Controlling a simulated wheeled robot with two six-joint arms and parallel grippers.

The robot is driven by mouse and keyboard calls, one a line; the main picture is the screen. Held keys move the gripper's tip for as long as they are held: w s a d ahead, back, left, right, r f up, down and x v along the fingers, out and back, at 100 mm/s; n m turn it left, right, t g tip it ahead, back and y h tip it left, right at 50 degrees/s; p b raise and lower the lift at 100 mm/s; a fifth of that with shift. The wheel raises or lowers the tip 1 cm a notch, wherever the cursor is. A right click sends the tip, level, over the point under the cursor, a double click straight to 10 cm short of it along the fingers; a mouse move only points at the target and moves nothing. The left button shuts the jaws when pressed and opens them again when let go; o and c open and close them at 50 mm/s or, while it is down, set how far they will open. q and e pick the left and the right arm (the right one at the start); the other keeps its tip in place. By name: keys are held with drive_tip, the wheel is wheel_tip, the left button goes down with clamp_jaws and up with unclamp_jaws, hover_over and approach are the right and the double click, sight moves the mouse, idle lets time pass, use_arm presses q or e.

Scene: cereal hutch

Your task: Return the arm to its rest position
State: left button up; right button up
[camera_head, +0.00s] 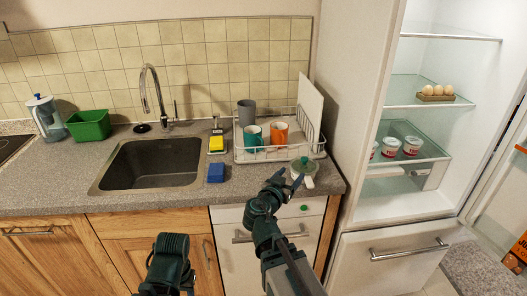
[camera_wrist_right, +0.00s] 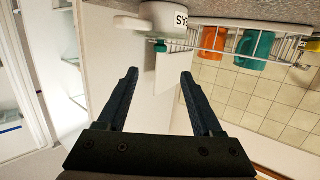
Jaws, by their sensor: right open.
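My right gripper (camera_head: 288,180) reaches in from the bottom middle, over the counter's front edge, just in front of a small grey-green and white container (camera_head: 305,164). In the right wrist view my right gripper (camera_wrist_right: 160,78) is open, with nothing between its two dark fingers. That view is upside down, and a white container with dark lettering (camera_wrist_right: 165,17) and a green knob (camera_wrist_right: 160,46) shows beyond the fingertips. A dark part of my left arm (camera_head: 168,265) shows at the bottom; its gripper is not in view.
A dish rack (camera_head: 262,155) holds orange and teal cups. The sink (camera_head: 150,163), blue sponge (camera_head: 216,173) and green tub (camera_head: 89,125) lie left. The open fridge (camera_head: 405,205) stands right, close to the counter's end. The space in front of the cabinets looks free.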

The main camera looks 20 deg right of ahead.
drive_tip(key=s+a+f+n+g+y+p, duration=0.2)
drive_tip(key=s+a, duration=0.4)
drive_tip(key=a, duration=0.3)
drive_tip(key=s+a+f+n+g+y+p, duration=0.1)
drive_tip(key=s+a+f+n+g+y, duration=0.4)
drive_tip(key=a, duration=0.4)
drive_tip(key=s+a+f+n+g+y+p, duration=0.2)
drive_tip(key=s+a+f+n, duration=0.4)
drive_tip(key=a, duration=0.3)
drive_tip(key=shift+s+g+y+p, duration=0.3)
drive_tip(key=shift+s+g+y, duration=0.3)
drive_tip(key=shift+g+y, duration=0.35)
